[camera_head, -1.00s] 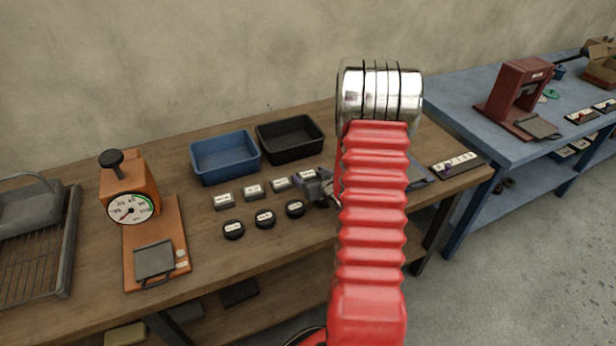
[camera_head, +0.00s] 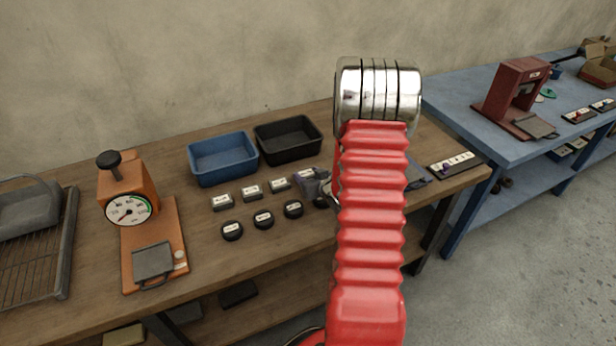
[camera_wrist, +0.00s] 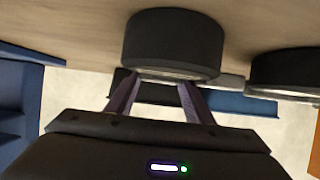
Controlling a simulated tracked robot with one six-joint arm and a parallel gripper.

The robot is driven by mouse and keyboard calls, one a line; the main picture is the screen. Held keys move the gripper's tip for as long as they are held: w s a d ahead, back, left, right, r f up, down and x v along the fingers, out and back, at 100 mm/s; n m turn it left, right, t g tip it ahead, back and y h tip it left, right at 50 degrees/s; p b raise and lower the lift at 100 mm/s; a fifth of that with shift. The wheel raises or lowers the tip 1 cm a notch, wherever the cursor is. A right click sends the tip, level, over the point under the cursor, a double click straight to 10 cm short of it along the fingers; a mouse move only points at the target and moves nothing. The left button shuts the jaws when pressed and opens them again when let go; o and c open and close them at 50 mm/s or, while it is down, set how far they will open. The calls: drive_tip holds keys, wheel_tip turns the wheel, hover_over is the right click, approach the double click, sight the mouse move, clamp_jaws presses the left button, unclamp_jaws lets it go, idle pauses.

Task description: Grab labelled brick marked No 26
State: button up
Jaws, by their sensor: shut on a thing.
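My gripper (camera_head: 314,181) is at the right end of the row of grey bricks, partly behind my red arm. It is shut on a labelled brick (camera_head: 304,175), whose pale label shows at the fingers; its number is too small to read. In the wrist view the two fingers of my gripper (camera_wrist: 157,88) reach up behind a black round piece (camera_wrist: 173,42), which hides the held brick. Three other grey bricks with white labels, including one next to the gripper (camera_head: 280,184), stand to the left on the wooden bench. I cannot read which is No 26.
Black round labelled pieces (camera_head: 263,219) stand in front of the bricks. A blue bin (camera_head: 222,178) and a black bin (camera_head: 317,150) are behind. An orange dial scale (camera_head: 165,230) is at left. A label board (camera_head: 432,172) lies right of my arm.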

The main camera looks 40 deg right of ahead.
sight(308, 176)
wheel_tip(308, 176, up, 10)
drive_tip(key=shift+f, duration=0.25)
idle(0.3)
drive_tip(key=shift+a, duration=0.1)
idle(0.4)
